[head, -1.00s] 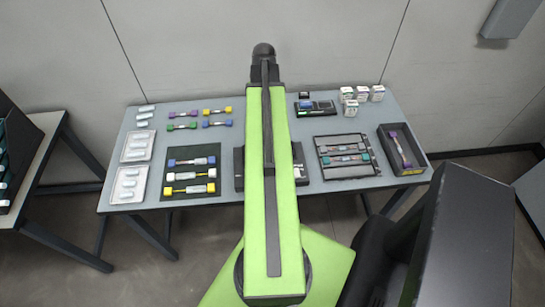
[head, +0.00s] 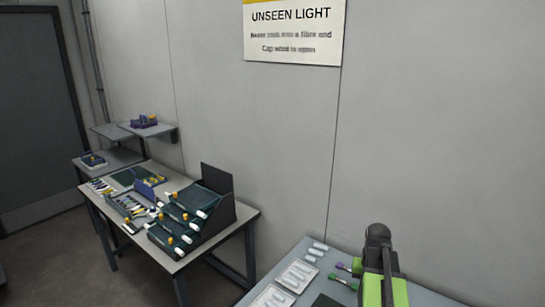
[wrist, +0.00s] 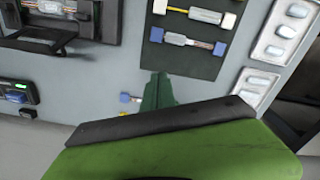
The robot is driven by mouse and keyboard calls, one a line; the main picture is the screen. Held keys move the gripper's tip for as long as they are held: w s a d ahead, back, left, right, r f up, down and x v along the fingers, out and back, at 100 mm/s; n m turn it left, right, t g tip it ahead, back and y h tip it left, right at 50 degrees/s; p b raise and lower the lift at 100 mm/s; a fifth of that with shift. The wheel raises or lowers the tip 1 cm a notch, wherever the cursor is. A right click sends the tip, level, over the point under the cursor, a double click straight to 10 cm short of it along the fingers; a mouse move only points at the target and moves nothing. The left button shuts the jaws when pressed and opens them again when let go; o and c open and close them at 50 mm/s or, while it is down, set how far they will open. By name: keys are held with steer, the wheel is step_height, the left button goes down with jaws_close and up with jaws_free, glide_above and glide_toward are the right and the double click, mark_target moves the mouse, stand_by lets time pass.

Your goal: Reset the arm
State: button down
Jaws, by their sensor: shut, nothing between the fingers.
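My gripper (wrist: 158,92) shows in the wrist view as dark green fingers that look shut and empty, above the grey worktable (wrist: 110,65). The fingers overlap the mat's near edge in the picture; I cannot tell the height. In the head view only part of my green arm shows at the lower right, over the worktable (head: 425,298), and the fingers are not visible there.
White trays (wrist: 258,90) lie right of the mat. A black device (wrist: 65,20) is at upper left. In the head view, a second table (head: 160,180) holds a dark rack (head: 215,205). A sign (head: 293,32) hangs on the wall. Open floor (head: 50,250) shows at lower left.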

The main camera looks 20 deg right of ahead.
steer(key=w+a+n, duration=0.2)
steer(key=a+n, duration=0.1)
steer(key=a, duration=1.3)
steer(key=w+a+n, duration=0.2)
steer(key=a+n, duration=0.1)
steer(key=a, duration=1.3)
steer(key=shift+a, duration=0.4)
